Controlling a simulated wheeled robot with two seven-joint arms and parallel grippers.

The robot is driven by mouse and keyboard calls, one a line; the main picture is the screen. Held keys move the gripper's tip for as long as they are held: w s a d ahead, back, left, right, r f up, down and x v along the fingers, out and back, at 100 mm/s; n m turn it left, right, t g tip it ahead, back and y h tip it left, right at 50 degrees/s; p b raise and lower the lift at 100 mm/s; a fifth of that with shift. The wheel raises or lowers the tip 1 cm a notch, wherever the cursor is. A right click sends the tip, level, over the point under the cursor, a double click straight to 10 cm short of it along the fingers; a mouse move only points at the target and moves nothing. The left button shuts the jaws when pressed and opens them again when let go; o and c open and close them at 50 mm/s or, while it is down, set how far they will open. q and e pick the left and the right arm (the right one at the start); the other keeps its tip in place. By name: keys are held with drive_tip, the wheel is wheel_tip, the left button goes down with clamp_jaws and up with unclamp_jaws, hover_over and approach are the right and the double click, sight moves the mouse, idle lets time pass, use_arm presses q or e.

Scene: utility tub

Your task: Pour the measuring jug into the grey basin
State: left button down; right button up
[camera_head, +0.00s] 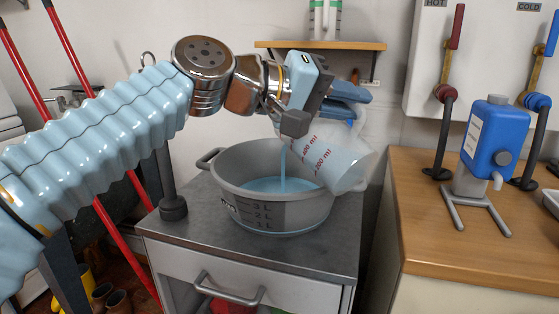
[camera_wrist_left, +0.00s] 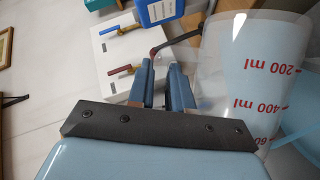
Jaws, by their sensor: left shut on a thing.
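The clear measuring jug (camera_head: 342,160), with red millilitre marks and blue liquid inside, is tilted steeply above the right side of the grey basin (camera_head: 300,214). A thin blue stream falls from its lip into the basin, where blue liquid lies. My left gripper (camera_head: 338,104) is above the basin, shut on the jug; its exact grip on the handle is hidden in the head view. In the left wrist view the fingers (camera_wrist_left: 167,88) are close together beside the jug (camera_wrist_left: 252,80). My right gripper is not in view.
The basin stands on a grey-topped cabinet (camera_head: 190,232). A wooden counter (camera_head: 465,260) at right holds a blue jerrycan (camera_head: 497,135) on a stand. A wall shelf (camera_head: 365,46) is behind.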

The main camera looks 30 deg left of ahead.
use_arm(q)
drive_tip(key=shift+w+a+r+n+h, duration=0.2)
drive_tip(key=shift+a+n+h, duration=0.1)
drive_tip(key=shift+a+n, duration=0.15)
idle(1.0)
drive_tip(key=shift+w+a+n+h+b, duration=0.1)
drive_tip(key=shift+w+a+n, duration=0.1)
drive_tip(key=shift+a, duration=0.35)
drive_tip(key=shift+w+a+n+h+b, duration=0.15)
drive_tip(key=shift+w+a+n, duration=0.1)
drive_tip(key=shift+a, duration=0.25)
drive_tip(key=shift+w+a+n+h+b, duration=0.1)
drive_tip(key=shift+w+a+n, duration=0.1)
drive_tip(key=shift+a, duration=0.35)
drive_tip(key=shift+w+a+r+n+t, duration=0.15)
drive_tip(key=shift+a+r+n+t, duration=0.15)
drive_tip(key=shift+a+r+n, duration=0.15)
idle(0.5)
